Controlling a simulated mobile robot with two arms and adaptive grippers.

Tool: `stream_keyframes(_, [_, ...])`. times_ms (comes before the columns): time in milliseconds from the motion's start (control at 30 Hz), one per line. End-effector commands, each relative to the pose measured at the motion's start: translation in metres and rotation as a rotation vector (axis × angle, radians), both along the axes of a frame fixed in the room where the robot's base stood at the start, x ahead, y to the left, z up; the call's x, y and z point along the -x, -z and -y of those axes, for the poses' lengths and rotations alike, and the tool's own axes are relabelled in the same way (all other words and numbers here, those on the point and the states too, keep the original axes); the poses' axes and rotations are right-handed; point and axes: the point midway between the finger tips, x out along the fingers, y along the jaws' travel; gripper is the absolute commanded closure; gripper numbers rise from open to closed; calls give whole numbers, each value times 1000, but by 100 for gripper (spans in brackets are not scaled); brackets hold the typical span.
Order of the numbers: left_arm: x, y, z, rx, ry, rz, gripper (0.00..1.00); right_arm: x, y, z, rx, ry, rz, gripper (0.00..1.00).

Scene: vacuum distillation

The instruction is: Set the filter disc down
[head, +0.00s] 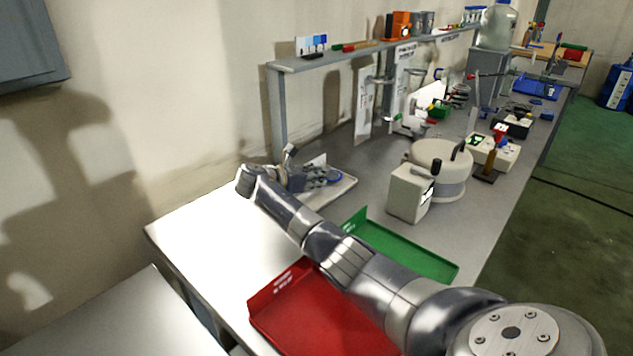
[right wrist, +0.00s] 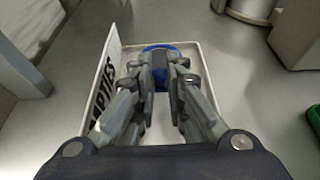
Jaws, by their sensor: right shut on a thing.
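The filter disc (right wrist: 158,48) shows as a blue-rimmed piece at the fingertips in the right wrist view. Its blue rim (head: 336,177) also shows in the head view. My right gripper (head: 318,178) is shut on it, and the fingers (right wrist: 162,66) hide much of it. My left gripper is not in view.
A red tray (head: 305,318) and a green tray (head: 408,249) lie on the bench by my right arm. A beige box (head: 408,193) and a round pot (head: 452,182) stand to the right. A shelf (head: 340,57) runs along the wall. The bench's left end is clear.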

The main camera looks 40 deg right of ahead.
Motion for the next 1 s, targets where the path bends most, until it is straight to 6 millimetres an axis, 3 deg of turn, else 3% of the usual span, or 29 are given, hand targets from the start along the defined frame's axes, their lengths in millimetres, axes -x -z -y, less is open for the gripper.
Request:
stream_keyframes(100, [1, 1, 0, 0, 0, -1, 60, 0, 16, 0, -1, 0, -2, 100])
stream_keyframes(467, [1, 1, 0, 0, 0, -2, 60, 0, 20, 0, -1, 0, -1, 100])
stream_keyframes(500, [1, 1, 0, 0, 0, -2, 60, 0, 19, 0, -1, 0, -1, 81])
stream_keyframes(567, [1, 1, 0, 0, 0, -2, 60, 0, 19, 0, -1, 0, -1, 67])
stream_keyframes(1000, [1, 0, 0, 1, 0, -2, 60, 0, 15, -4, -1, -2, 1, 67])
